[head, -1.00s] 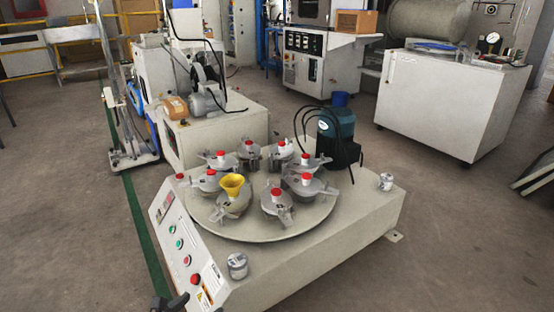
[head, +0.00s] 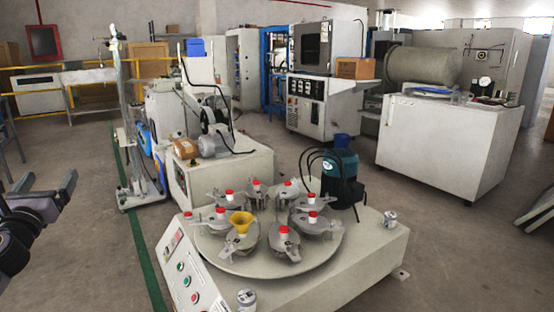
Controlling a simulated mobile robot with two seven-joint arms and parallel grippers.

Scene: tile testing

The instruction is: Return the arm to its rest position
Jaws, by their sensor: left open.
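My left gripper (head: 68,186) is at the left edge of the head view, raised over the floor. Its two dark fingers are apart, with nothing between them. It is well to the left of the machine with the round turntable (head: 221,262) and touches nothing. My right gripper is not in view.
The turntable carries several metal pots with red caps, and a yellow funnel (head: 240,219) sits on one. A tall stand (head: 126,130) rises behind my gripper. The floor (head: 90,250) at left is clear.

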